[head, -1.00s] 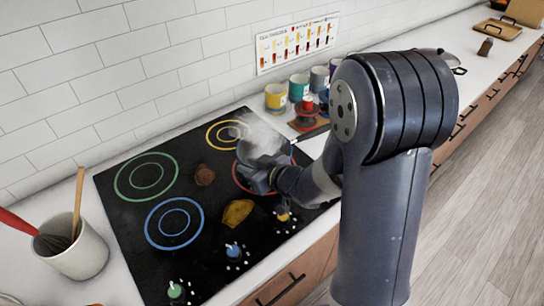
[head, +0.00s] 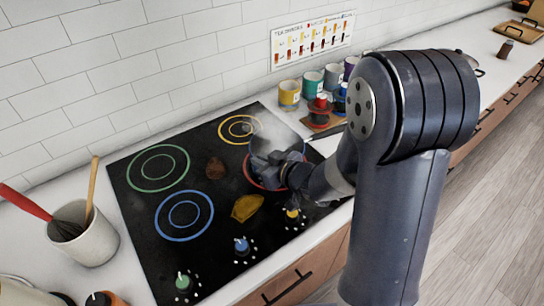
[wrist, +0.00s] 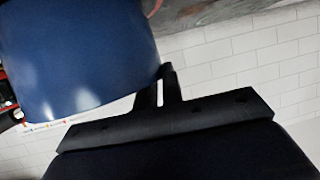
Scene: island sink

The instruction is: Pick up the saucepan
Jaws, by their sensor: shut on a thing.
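The saucepan (head: 275,132) is over the red-ringed burner at the right of the cooktop (head: 133,206). It looks grey and blurred in the head view, partly hidden by my gripper, with a dark handle (head: 332,136) reaching right. My gripper (head: 266,163) is at its near side, shut on it. In the wrist view a large blue curved surface, seemingly the saucepan wall (wrist: 75,55), fills the upper left. My finger ends (wrist: 166,82) meet its lower right edge. I cannot tell whether the saucepan's base is off the cooktop.
Mugs (head: 289,95) and a red-and-blue item on a small stand (head: 320,118) are behind the pan. A brown lump (head: 215,168) and a yellow piece (head: 246,207) lie on the cooktop. A utensil crock (head: 85,235) stands left. The tiled wall is close behind.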

